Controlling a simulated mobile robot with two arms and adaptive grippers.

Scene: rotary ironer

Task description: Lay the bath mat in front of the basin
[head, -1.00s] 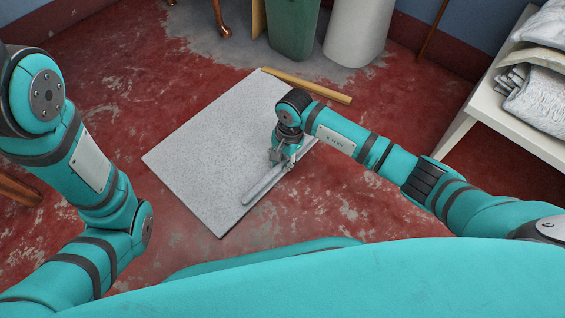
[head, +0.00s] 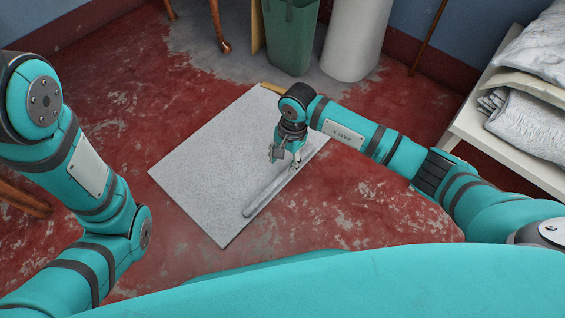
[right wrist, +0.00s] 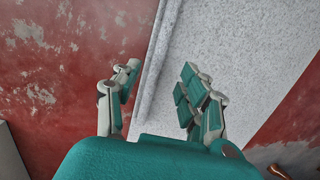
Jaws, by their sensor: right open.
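The bath mat (head: 215,165) is a speckled light-grey rectangle lying on the floor, mostly flat. A raised fold or roll (head: 270,191) runs along its right side in the head view. My right gripper (head: 283,162) is over that fold and is open. In the right wrist view the mat (right wrist: 235,50) fills the right side, and the open fingers of my right gripper (right wrist: 160,95) stand apart on either side of its raised edge. My left arm comes in at the left, but its gripper is out of view. I cannot make out a basin for certain.
A green bin (head: 292,38) and a white cylindrical container (head: 355,38) stand at the back. A yellow wooden strip (head: 272,88) lies by the mat's far corner. A white table (head: 510,160) at right holds folded textiles (head: 530,118). Worn red floor (head: 385,215) right of the mat is clear.

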